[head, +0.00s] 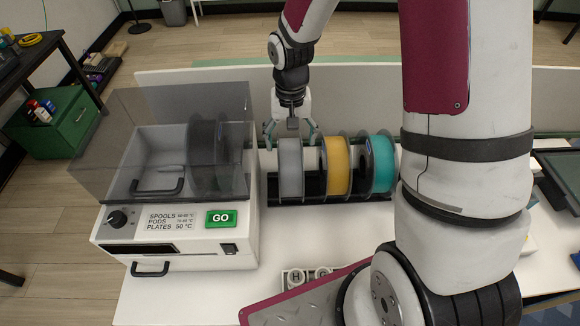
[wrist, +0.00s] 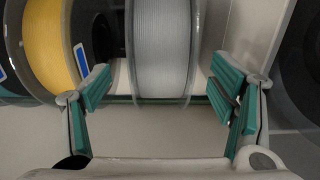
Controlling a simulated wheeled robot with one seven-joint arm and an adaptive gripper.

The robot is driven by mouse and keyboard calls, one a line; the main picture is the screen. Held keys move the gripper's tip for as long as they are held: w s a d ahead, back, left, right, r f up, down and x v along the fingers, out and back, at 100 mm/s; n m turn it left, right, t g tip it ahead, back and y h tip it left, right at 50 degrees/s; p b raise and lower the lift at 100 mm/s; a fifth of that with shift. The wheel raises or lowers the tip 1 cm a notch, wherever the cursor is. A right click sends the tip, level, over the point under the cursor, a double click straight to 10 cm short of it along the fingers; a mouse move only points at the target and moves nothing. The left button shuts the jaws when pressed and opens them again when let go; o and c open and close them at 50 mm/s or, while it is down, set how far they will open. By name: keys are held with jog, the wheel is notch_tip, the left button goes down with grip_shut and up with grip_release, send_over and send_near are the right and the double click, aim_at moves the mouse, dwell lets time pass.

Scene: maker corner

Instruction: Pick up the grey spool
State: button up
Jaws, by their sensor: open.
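The grey spool (head: 291,168) stands upright at the left end of a black rack (head: 313,190), beside a yellow spool (head: 337,165) and a teal spool (head: 382,163). My gripper (head: 291,138) is open above and behind the grey spool in the head view. In the wrist view, the grey spool (wrist: 164,50) lies ahead between the spread teal-padded fingers of my gripper (wrist: 160,88), slightly right of the yellow spool (wrist: 52,45). The left finger is close to the gap between the grey and yellow spools.
A white dryer box (head: 178,245) with a smoky clear lid (head: 125,140) stands just left of the rack; a dark spool (head: 207,155) is inside. A low grey partition (head: 200,80) runs behind.

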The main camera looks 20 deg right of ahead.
aim_at(290, 143)
jog(key=shift+a+f, duration=0.1)
jog(key=shift+f, duration=1.55)
jog(key=shift+w, duration=0.1)
grip_shut()
